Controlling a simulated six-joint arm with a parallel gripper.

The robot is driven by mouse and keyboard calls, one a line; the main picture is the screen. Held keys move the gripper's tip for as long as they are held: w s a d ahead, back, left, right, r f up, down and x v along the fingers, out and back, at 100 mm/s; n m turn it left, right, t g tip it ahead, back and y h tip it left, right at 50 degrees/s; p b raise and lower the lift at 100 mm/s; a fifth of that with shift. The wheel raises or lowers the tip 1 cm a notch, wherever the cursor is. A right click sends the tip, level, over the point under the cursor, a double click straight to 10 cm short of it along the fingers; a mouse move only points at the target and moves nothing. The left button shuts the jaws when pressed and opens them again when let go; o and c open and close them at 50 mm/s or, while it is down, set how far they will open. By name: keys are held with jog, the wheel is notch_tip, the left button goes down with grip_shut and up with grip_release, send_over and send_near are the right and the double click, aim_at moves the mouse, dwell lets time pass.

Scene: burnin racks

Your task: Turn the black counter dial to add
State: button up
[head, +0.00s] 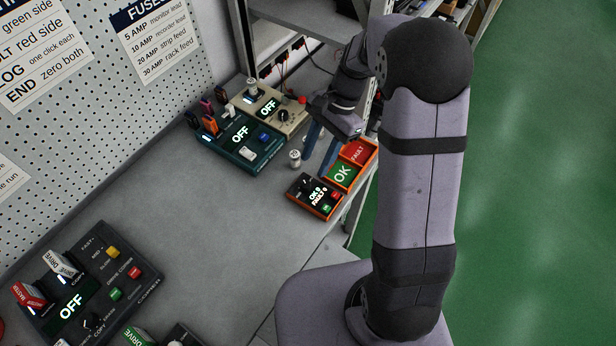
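The counter (326,208) is a small orange-edged box with a black face near the front right edge of the bench. Its display reads OK 0 and FAULT 0. A small black dial (306,184) sits at its upper left, with a green and a red button low on the face. My gripper (320,156) points down above the bench, behind the counter and apart from the dial. Its two blue fingers stand apart with nothing seen between them. The arm hides part of the bench to the right.
An orange tray (373,151) with a green OK side and a red FAULT side lies right behind the counter. A small pale cylinder (295,158) stands left of the gripper. A teal unit (240,145) and a beige unit stand behind. Bare bench (200,235) lies left of the counter.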

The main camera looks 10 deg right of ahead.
aim_at(306, 184)
jog(key=shift+f, duration=0.1)
jog(key=shift+p+x, duration=0.95)
jog(key=shift+x, duration=2.65)
jog(key=shift+s, duration=0.1)
grip_shut()
